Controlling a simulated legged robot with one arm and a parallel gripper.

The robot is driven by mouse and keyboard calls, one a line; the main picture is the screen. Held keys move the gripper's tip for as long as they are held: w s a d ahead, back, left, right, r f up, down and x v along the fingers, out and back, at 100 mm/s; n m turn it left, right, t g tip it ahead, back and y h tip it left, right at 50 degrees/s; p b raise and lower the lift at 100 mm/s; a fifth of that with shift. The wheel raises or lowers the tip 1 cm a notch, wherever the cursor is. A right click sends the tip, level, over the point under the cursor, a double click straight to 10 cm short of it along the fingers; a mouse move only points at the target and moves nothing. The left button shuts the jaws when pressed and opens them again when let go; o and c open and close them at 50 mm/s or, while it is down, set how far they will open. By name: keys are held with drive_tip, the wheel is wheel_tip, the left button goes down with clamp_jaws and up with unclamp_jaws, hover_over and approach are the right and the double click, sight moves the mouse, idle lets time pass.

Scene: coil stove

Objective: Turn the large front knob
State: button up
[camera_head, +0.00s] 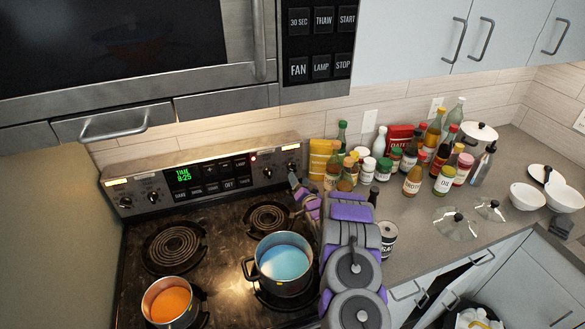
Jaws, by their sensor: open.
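The stove's back control panel (205,182) carries knobs at both ends. Two knobs are at its left end, the outer one (125,202) and the inner one (153,197). Two more are at its right end, the inner one (267,172) and the outer one (292,166). I cannot tell which is the large front knob. My gripper (294,181) is open, just below the outer right knob. My arm hides the right side of the cooktop, and I cannot tell whether a fingertip touches the knob.
A pot of blue liquid (284,265) and a pot of orange liquid (170,303) stand on the front burners. The back burners (174,247) are bare. Several bottles and jars (412,180) crowd the counter right of the stove. A microwave (120,60) hangs above.

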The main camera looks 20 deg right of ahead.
sight(294, 170)
drive_tip(key=shift+w, duration=3.35)
drive_tip(key=shift+c, duration=0.5)
drive_tip(key=c, duration=1)
drive_tip(key=shift+o, duration=0.2)
